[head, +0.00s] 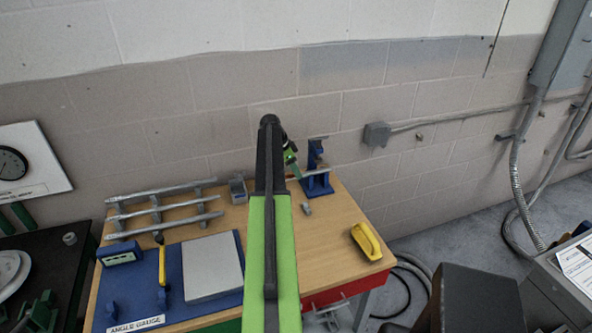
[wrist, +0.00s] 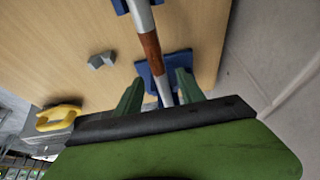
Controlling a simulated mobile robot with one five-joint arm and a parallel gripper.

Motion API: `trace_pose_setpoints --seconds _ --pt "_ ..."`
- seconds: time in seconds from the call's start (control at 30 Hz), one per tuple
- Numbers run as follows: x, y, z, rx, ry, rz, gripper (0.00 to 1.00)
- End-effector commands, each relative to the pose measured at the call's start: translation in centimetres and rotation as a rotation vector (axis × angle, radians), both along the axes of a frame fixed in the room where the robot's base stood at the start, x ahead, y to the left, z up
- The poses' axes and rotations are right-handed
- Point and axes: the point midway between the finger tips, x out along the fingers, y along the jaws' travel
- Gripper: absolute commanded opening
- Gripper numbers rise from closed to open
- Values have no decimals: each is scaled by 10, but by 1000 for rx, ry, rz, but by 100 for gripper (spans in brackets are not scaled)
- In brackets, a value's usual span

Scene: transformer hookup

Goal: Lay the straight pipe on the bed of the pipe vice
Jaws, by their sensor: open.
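A straight grey pipe with a brown band (wrist: 150,48) runs between the fingers of my gripper (wrist: 158,92) in the wrist view. The fingers are open, one on each side of the pipe, with gaps visible. The blue pipe vice (head: 317,180) stands at the back right of the bench in the head view, and its blue base also shows behind the pipe in the wrist view (wrist: 178,66). My gripper (head: 292,168) is just left of the vice in the head view. My arm hides much of this area there. I cannot tell whether the pipe rests on the vice bed.
Several grey pipes lie on a rack (head: 155,208) at the left. A grey box (head: 238,189), a small grey block (head: 307,209) and a yellow tray (head: 366,241) stand on the wooden bench. A blue mat (head: 172,274) holds a grey plate. The wall is close behind.

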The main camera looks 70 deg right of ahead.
Motion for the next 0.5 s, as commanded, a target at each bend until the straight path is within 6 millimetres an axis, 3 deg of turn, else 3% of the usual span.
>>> trace_pose_setpoints --seconds 0.03,0.5 --pt "3 2 17 0 0 1 46" --pt "36 30 123 0 0 2 46"
